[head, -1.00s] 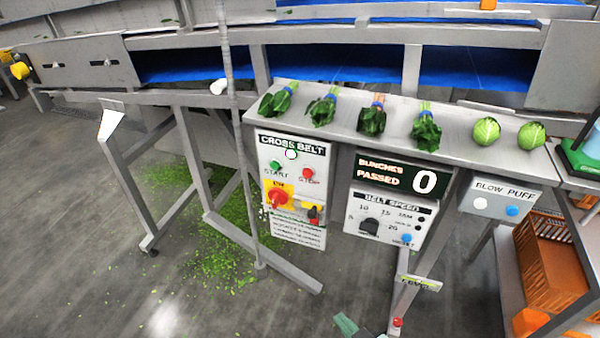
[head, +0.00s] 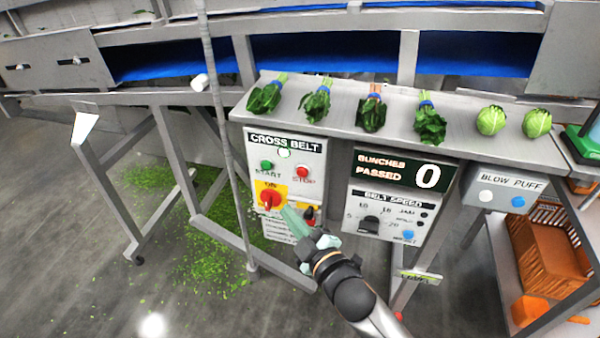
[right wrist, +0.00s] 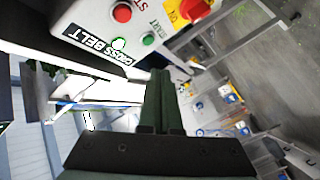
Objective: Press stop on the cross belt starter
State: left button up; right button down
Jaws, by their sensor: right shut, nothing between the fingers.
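The cross belt starter (head: 312,153) is a pale box below the shelf's left part, with a green START button (head: 267,165) and a red STOP button (head: 303,173). Below them is a red rotary switch on a yellow plate (head: 270,199). My right gripper (head: 291,215) is shut and empty, in front of the box's lower part, below the STOP button. The right wrist view shows the box turned, with the STOP button (right wrist: 122,13) and START button (right wrist: 149,39) beyond the shut fingers (right wrist: 162,88). My left gripper is not in view.
A BUNCHES PASSED counter (head: 405,170) reads 0, above a BELT SPEED panel (head: 388,214). A BLOW PUFF box (head: 508,188) is at the right. Leafy bunches and two round heads lie on the shelf (head: 340,105). A thin grey post (head: 222,120) stands left of the starter.

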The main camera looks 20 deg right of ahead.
aim_at(297, 174)
jog(key=shift+w+d, duration=0.1)
jog(key=shift+w+d+b, duration=0.1)
jog(key=shift+w+d, duration=0.7)
jog(key=shift+w, duration=0.4)
jog(key=shift+w+d+b, duration=0.1)
jog(key=shift+w+d, duration=0.7)
jog(key=shift+w, duration=0.35)
jog(key=shift+w+d+b, duration=0.1)
jog(key=shift+w+d, duration=0.7)
jog(key=shift+w, duration=0.4)
jog(key=shift+w, duration=0.1)
jog(key=shift+w+d, duration=0.25)
jog(key=shift+w+d, duration=0.25)
jog(key=shift+w, duration=0.15)
jog(key=shift+s, duration=0.1)
dwell(0.3)
jog(key=shift+s+a+p, duration=0.5)
jog(key=shift+s, duration=0.15)
